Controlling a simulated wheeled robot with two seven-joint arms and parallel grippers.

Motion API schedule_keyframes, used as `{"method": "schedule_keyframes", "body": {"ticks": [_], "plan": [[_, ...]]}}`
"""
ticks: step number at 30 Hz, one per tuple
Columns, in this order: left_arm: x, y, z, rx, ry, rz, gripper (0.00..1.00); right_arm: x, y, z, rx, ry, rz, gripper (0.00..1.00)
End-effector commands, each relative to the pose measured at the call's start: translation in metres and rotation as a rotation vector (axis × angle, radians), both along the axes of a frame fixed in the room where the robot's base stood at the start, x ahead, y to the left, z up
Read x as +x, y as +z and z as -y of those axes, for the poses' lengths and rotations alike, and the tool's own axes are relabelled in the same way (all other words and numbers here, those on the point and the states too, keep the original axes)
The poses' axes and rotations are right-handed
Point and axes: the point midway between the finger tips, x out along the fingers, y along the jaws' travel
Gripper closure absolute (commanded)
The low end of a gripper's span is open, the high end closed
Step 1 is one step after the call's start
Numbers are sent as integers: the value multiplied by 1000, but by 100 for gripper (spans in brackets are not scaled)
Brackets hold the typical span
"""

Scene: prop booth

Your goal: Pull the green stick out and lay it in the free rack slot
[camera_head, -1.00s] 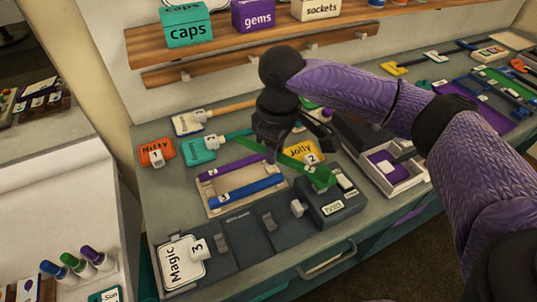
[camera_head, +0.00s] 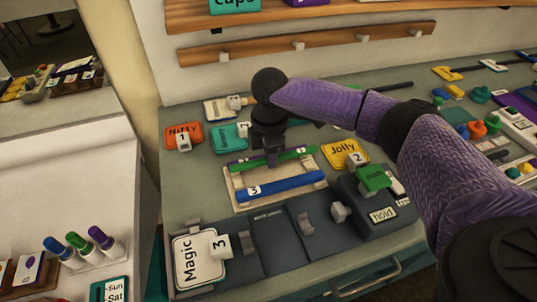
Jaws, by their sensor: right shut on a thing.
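My right gripper (camera_head: 272,158) points down over the cream rack (camera_head: 236,196) and is shut on the green stick (camera_head: 295,155). The blue stick (camera_head: 285,187) lies in the rack's near side. My left gripper is not in view.
A dark fixture with a green "push" block (camera_head: 373,178) and a "hold" label (camera_head: 382,214) stands right of the rack. Cards Nifty (camera_head: 184,136), Jolly (camera_head: 345,154) and Magic (camera_head: 198,258) lie around. A wooden peg rail (camera_head: 300,43) runs behind.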

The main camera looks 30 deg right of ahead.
Motion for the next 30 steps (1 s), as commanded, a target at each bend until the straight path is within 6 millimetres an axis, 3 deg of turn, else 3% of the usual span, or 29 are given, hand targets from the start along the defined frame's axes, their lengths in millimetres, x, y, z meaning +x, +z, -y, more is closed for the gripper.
{"method": "schedule_keyframes", "body": {"ticks": [30], "plan": [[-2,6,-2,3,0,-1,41,0,-5,0,0,0,0,100]]}}
